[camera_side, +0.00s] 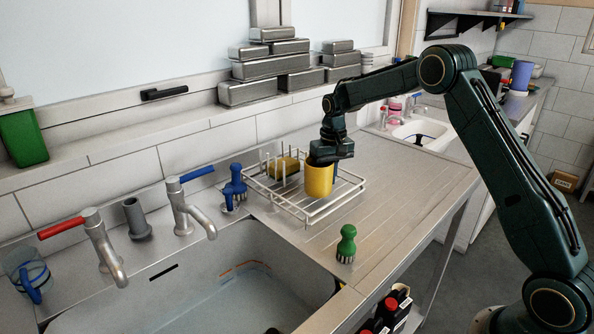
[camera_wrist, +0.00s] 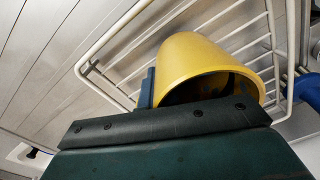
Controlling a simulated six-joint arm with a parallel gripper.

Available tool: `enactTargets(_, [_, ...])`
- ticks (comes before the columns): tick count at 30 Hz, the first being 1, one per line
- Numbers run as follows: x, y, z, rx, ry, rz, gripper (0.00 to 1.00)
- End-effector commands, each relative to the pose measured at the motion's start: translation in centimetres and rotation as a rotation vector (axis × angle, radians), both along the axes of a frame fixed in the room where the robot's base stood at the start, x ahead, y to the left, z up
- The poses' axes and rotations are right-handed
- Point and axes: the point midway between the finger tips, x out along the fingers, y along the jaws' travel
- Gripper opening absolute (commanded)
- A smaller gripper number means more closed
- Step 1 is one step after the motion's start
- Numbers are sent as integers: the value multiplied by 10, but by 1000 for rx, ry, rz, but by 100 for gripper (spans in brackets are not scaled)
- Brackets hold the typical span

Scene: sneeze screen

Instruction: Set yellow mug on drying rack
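The yellow mug (camera_side: 319,181) is upright at the right part of the white wire drying rack (camera_side: 310,215) in the side view. My gripper (camera_side: 324,158) is at the mug's top, reaching down from above. In the wrist view the mug (camera_wrist: 200,62) lies just beyond the dark gripper body, with one blue-grey finger (camera_wrist: 147,88) against its side. The rack's wires (camera_wrist: 115,50) show around it. The other finger is hidden, and so is the mug's base, so I cannot tell whether it touches the rack or whether the grip is closed.
A yellow sponge (camera_side: 284,167) sits in the rack, left of the mug. A blue brush (camera_side: 235,186) stands at the rack's left and a green brush (camera_side: 346,244) stands in front on the metal counter (camera_side: 420,195). The sink (camera_side: 215,290) opens at front left, with taps behind it.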

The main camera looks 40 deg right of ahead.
Motion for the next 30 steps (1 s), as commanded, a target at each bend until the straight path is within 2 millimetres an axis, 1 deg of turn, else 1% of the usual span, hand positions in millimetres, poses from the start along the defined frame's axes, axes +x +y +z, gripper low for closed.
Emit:
enactTargets(13, [0,0,-4,0,-1,0,0])
enactTargets(14, [0,0,-5,0,0,0,5])
enactTargets(15, [0,0,-4,0,0,0,13])
enactTargets(17, [0,0,-4,0,0,0,25])
enactTargets(26, [0,0,-4,0,0,0,25])
enactTargets(30, [0,0,0,0,-1,0,25])
